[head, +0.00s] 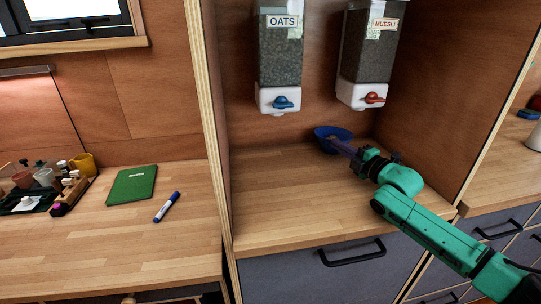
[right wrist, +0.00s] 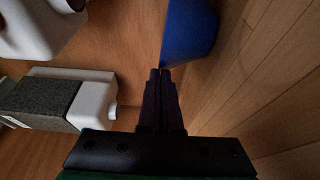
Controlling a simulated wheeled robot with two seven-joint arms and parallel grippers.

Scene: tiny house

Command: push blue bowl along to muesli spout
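The blue bowl (head: 322,132) sits on the niche's wooden counter, below and between the two dispensers, a little left of the muesli spout (head: 360,96). The muesli spout is white with a red knob and hangs above the counter. My right gripper (head: 335,144) reaches in from the right, low over the counter, with its fingertips at the bowl's near right side. In the right wrist view its fingers (right wrist: 160,76) are together with nothing between them, right beside the bowl (right wrist: 190,32). I cannot tell whether they touch it. My left gripper is out of view.
The oats dispenser (head: 280,55), with a blue knob, hangs left of the muesli dispenser (head: 370,50). Side walls bound the niche. The counter's front (head: 290,205) is clear. A green book (head: 132,185) and blue marker (head: 166,207) lie on the left counter.

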